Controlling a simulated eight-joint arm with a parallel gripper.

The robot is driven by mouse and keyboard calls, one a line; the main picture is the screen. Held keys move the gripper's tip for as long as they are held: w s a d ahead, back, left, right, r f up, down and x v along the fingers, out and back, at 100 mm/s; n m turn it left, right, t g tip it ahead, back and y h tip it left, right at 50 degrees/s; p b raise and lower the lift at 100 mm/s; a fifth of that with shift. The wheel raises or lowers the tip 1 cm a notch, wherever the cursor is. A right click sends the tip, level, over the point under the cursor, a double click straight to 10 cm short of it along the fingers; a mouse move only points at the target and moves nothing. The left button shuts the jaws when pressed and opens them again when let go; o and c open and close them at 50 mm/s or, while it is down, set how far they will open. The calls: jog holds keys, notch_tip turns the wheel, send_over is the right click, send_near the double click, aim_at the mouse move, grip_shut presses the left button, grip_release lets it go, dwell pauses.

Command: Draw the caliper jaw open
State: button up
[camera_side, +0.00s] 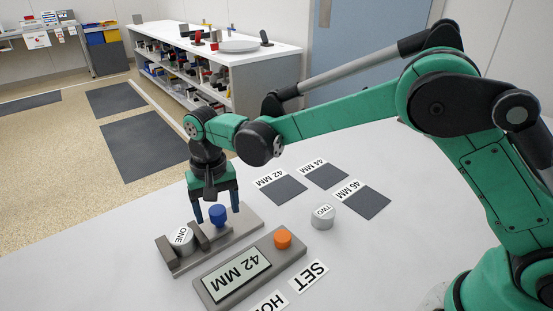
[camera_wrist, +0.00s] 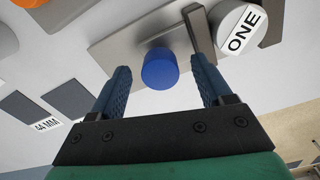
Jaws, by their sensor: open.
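The caliper has a flat grey base (camera_side: 246,224) with a dark fixed jaw (camera_side: 166,253) at its left end. A dark sliding jaw (camera_side: 199,237) stands beside it, and the pale cylinder marked ONE (camera_side: 182,239) sits between the two jaws. A blue knob (camera_side: 218,215) stands to the right of the sliding jaw; it also shows in the wrist view (camera_wrist: 159,68). My gripper (camera_side: 216,211) is open over the base, one finger on each side of the knob. In the wrist view the fingers (camera_wrist: 162,78) show gaps beside the knob; nothing is gripped.
A grey readout box (camera_side: 212,294) showing 42 MM, with an orange button (camera_side: 283,238), lies in front of the caliper. A cylinder marked TWO (camera_side: 323,217) stands to the right. Dark pads (camera_side: 362,203) labelled 42, 44 and 46 MM lie behind it. A SET label (camera_side: 308,277) lies in front.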

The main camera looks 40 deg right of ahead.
grip_shut()
dwell(1.4)
